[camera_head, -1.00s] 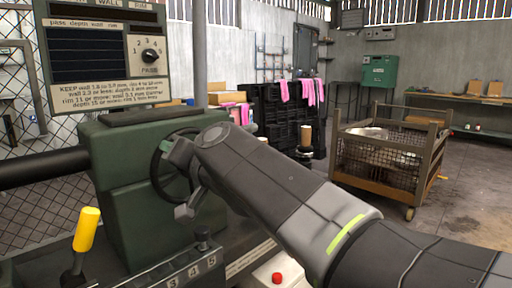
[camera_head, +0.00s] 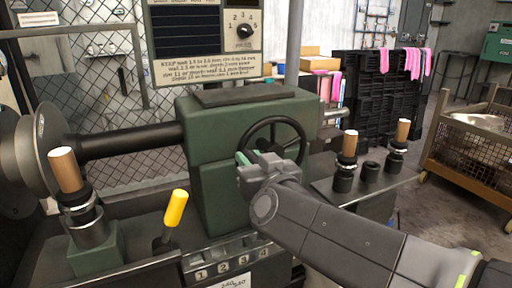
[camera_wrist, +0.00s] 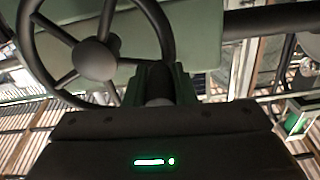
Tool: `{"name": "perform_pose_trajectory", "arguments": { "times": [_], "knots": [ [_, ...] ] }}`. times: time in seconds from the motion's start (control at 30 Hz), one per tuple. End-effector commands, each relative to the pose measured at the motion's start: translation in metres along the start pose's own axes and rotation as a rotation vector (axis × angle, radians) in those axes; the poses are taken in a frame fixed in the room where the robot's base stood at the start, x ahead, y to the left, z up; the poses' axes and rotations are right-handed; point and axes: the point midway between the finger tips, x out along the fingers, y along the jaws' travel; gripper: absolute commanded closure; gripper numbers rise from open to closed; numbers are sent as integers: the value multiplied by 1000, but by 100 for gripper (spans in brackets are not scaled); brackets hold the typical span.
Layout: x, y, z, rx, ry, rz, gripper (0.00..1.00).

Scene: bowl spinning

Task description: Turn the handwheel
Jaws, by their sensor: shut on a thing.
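The dark spoked handwheel (camera_head: 277,119) is on the right side of the green machine housing (camera_head: 216,190). My gripper (camera_head: 243,160) is at the left, lower-left part of its rim. In the wrist view the handwheel's hub and spokes (camera_wrist: 95,58) fill the upper left. There my gripper (camera_wrist: 158,88) is shut on the rim, to the lower right of the hub. The far side of the grip is hidden by my gripper body. My gripper and wrist cover the lower part of the wheel in the head view.
A yellow-handled lever (camera_head: 175,207) rises left of my arm, near the numbered strip (camera_head: 222,267). Wooden-topped rollers (camera_head: 350,143) stand to the right of the wheel. A display panel (camera_head: 205,40) is above the housing. A wire cart (camera_head: 470,150) stands farther right.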

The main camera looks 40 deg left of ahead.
Motion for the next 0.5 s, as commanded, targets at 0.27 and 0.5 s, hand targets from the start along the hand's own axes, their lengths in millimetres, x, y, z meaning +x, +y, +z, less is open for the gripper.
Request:
{"name": "perform_pose_trajectory", "arguments": {
  "times": [0.27, 0.5],
  "knots": [
    [0, 2, 20, -228, -7, -1, 100],
    [0, 4, 29, -360, -6, -1, 100]
  ]
}}
